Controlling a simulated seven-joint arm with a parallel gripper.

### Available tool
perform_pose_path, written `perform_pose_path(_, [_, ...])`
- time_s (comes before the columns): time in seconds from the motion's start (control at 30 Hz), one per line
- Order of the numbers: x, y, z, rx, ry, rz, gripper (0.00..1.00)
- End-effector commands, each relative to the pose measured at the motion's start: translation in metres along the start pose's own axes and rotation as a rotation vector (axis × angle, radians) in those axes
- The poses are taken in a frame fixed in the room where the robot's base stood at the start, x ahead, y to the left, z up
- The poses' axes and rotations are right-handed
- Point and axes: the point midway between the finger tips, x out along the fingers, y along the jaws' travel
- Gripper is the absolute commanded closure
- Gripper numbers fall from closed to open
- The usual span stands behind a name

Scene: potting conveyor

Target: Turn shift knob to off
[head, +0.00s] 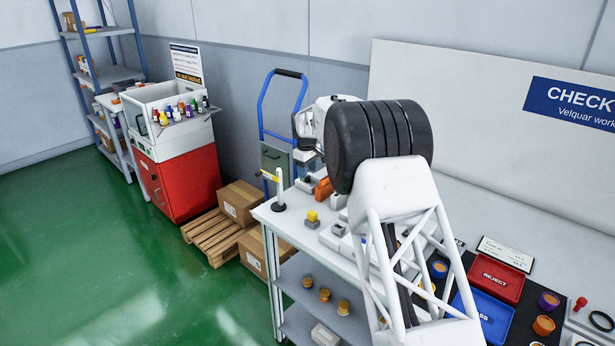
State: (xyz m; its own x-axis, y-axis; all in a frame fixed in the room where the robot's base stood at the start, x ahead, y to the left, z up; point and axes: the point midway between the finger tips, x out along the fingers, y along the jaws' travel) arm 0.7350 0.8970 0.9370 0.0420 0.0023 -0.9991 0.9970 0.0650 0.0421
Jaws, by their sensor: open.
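No part in view can be made out for certain as the shift knob, and no "off" marking can be read. A red-topped lever or knob (581,303) shows on a pale panel at the right edge. My gripper (307,156) is open above the far left part of the bench, small and partly hidden behind my own arm. I see nothing held in it.
Orange and grey parts (323,188) sit beneath my gripper. A post with a yellow arm (279,188) stands at the bench's left corner. A red reject tray (495,280) and a blue tray (484,318) lie at the right. Cardboard boxes (240,202) and a blue hand truck (262,105) stand behind.

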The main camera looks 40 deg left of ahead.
Motion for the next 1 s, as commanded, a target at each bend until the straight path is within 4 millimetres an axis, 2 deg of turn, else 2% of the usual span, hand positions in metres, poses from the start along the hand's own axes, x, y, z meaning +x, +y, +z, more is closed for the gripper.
perform_pose_path(0.1, [0.013,0.0,0.0,0.0,0.0,0.0,0.48])
perform_pose_path(0.3, [0.027,0.0,0.0,0.0,0.0,0.0,0.48])
perform_pose_path(0.67, [0.029,0.0,0.0,0.0,0.001,0.001,0.48])
perform_pose_path(0.9, [0.029,0.0,0.0,0.0,0.001,0.001,0.84])
perform_pose_path(1.0, [0.029,0.0,0.0,0.0,0.001,0.001,0.97])
